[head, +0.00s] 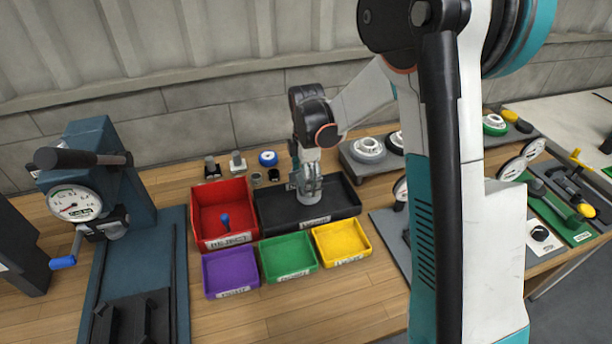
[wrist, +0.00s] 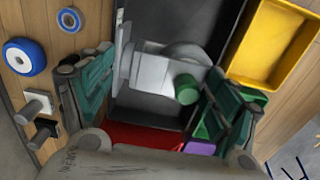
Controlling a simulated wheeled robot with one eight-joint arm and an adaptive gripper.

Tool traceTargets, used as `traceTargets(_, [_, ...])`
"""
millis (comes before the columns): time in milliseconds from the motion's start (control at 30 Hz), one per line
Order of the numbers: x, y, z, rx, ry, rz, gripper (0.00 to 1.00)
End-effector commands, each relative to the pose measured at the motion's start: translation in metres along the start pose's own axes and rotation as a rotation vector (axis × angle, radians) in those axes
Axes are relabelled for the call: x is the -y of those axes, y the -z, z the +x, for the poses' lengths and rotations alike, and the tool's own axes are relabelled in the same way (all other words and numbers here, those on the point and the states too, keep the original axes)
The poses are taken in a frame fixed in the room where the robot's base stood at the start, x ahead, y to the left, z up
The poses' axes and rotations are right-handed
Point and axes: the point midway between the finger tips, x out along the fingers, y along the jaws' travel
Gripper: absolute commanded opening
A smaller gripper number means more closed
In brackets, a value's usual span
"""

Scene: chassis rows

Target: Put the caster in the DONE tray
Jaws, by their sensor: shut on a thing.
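My gripper (head: 309,184) is low over the black tray (head: 345,205) in the head view. In the wrist view its fingers (wrist: 157,92) are shut on a pale grey metal part with a green cylindrical end (wrist: 186,89), which I take to be the caster (wrist: 150,72). The dark tray floor (wrist: 200,22) lies behind it. I cannot tell whether the part touches the tray. The trays carry white front labels too small to read, so I cannot tell which is DONE.
A red tray (head: 206,193) holding a blue part (head: 225,221) adjoins the black tray's left. Purple (head: 230,272), green (head: 287,255) and yellow (head: 341,240) trays stand in front. Small parts, including a blue wheel (head: 268,158), stand behind. A press (head: 110,180) is at left.

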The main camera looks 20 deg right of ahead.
Motion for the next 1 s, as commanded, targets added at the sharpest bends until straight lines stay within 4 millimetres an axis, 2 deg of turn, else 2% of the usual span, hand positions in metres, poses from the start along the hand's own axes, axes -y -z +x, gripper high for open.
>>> traceTargets(1000, [0.0003,-0.0001,0.0079,0.000,0.000,0.000,0.36])
